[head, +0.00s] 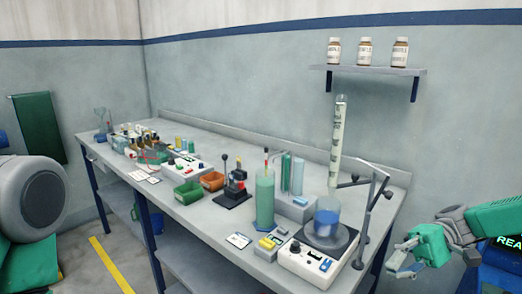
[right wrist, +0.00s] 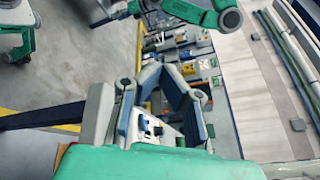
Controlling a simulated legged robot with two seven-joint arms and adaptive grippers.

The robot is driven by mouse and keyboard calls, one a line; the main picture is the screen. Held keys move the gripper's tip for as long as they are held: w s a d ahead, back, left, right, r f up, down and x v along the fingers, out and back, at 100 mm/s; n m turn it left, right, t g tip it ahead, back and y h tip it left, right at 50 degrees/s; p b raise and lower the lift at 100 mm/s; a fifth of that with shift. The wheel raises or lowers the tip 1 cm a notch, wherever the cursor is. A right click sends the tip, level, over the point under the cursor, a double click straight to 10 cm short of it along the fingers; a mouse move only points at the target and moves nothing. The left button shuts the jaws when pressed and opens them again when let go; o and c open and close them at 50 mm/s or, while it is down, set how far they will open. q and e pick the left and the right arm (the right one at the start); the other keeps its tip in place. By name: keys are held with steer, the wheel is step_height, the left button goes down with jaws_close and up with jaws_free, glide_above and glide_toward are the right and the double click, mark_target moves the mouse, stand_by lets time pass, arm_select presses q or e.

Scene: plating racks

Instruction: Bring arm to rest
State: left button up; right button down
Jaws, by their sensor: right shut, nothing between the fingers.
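My right gripper (head: 398,262) is at the right of the head view, beside the right end of the workbench (head: 212,229). In the right wrist view its fingers (right wrist: 160,72) come together at the tips and it is shut. No object shows between the fingers. My left gripper is not recognisable in either view.
The bench holds a green cylinder (head: 265,200), a beaker of blue liquid (head: 327,222) on a white-based device (head: 305,268), a metal stand (head: 369,215) and bins (head: 187,193). Bottles (head: 365,52) stand on a wall shelf (head: 367,69). Floor left of the bench is clear around a yellow line (head: 110,265).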

steer(key=s+a+f+m+h+b, duration=0.1)
steer(key=s+a+f+h+b, duration=0.25)
steer(key=f, duration=0.75)
steer(key=s+a+f+m+h+p, duration=0.1)
steer(key=s+a+f+h, duration=0.35)
steer(key=f, duration=0.65)
steer(key=s+d+f+n+t+h+b, duration=0.2)
steer(key=s+d+f+t+h, duration=0.1)
steer(key=s+f, duration=0.4)
steer(key=s+d+f+n+t+h+b, duration=0.2)
steer(key=s+d+f+t+h+b, duration=0.1)
steer(key=s+f, duration=0.4)
steer(key=shift+s+d+n+h, duration=0.3)
steer(key=shift+s+d+h, duration=0.15)
steer(key=shift+h, duration=0.45)
steer(key=shift+w, duration=0.2)
